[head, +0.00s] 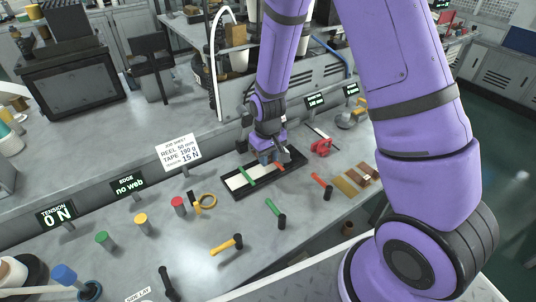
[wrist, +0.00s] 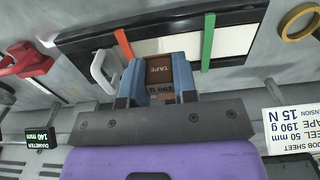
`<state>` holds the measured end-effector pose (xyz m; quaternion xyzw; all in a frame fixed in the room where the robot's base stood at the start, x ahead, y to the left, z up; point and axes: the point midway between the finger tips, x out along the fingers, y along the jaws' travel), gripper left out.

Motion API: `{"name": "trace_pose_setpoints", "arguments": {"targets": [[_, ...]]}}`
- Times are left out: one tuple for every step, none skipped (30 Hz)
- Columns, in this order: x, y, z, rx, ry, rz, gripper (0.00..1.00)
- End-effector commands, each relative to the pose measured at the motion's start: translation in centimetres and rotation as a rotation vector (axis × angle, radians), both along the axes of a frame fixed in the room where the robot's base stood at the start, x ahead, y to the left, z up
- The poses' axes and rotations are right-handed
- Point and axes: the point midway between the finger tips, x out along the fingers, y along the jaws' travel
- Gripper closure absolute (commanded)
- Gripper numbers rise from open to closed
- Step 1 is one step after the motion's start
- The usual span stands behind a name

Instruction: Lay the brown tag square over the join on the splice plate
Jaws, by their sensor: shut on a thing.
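My gripper (head: 270,158) is above the far part of the splice plate, a black frame (head: 232,194) with a white strip. A green bar (wrist: 208,40) and a red bar (wrist: 123,43) cross the plate on either side of the tag. The join is not visible. I cannot tell whether the tag touches the plate.
Tan and brown pieces (head: 345,187) lie to the plate's right. A red-handled tool (head: 321,181), a green-handled tool (head: 272,207) and a yellow-handled tool (head: 225,245) lie in front. A red clamp-like object (head: 321,147) is right of the plate. A yellow ring (head: 208,201) lies left.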

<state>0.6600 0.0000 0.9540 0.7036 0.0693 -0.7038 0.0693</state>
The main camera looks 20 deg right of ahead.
Motion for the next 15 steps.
{"name": "trace_pose_setpoints", "arguments": {"targets": [[0.0,0.0,-0.3,0.0,0.001,0.0,0.96],[0.0,0.0,-0.5,0.0,0.001,0.0,0.96],[0.0,0.0,-0.9,0.0,0.001,0.0,0.96],[0.0,0.0,-1.1,0.0,0.001,0.0,0.96],[0.0,0.0,-1.4,0.0,0.002,0.0,0.96],[0.0,0.0,-1.7,0.0,0.002,0.0,0.96],[0.0,0.0,-1.9,0.0,0.001,0.0,0.96],[0.0,0.0,-2.1,0.0,0.001,0.0,0.96],[0.0,0.0,-2.4,0.0,0.001,0.0,0.96],[0.0,0.0,-2.7,0.0,0.001,0.0,0.96],[0.0,0.0,-2.9,0.0,0.001,0.0,0.96],[0.0,0.0,-3.1,0.0,0.001,0.0,0.96],[0.0,0.0,-3.2,0.0,0.001,0.0,0.96],[0.0,0.0,-3.4,0.0,0.0,0.0,0.96],[0.0,0.0,-3.6,0.0,0.0,0.0,0.96]]}}
